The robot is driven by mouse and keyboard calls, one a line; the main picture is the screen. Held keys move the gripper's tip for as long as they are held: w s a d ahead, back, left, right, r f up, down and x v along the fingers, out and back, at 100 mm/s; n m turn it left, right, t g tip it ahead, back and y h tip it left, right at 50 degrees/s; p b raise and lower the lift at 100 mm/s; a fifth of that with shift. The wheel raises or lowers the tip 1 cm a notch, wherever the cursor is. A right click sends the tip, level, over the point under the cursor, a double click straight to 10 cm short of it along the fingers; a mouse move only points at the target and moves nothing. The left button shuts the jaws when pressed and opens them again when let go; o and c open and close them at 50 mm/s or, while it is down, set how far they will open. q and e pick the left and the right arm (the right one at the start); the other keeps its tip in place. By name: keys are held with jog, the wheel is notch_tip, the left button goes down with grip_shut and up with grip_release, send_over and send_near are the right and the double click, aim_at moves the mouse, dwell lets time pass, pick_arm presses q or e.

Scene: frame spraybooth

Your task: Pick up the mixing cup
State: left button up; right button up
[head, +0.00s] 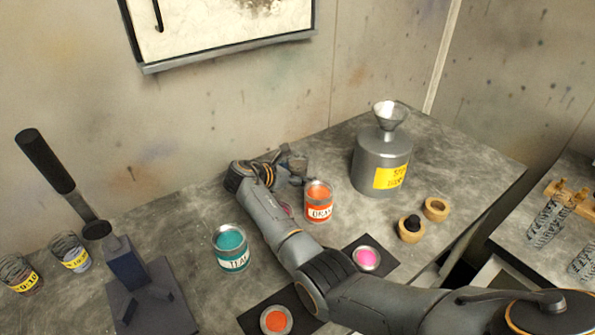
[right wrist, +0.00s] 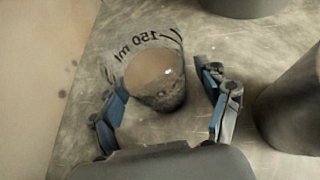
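The mixing cup (right wrist: 155,77) shows in the right wrist view as a clear, see-through cup with dark "150 ml" markings and a dull brown inside. It stands on the grey worktop. My right gripper (right wrist: 163,108) is open, with one blue-padded finger on each side of the cup. The left finger is close to the cup wall and a gap shows on the right. In the head view my right gripper (head: 296,166) is at the back of the bench by the wall, and I cannot make out the cup there. My left gripper is not in view.
An orange-filled can (head: 319,203) stands close to my right gripper. A teal can (head: 230,249) is in front, and a grey canister (head: 381,160) with a funnel (head: 389,114) is to the right. Two labelled cups (head: 70,253) (head: 20,275) stand at left.

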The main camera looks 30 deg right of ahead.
jog(key=c, duration=1.2)
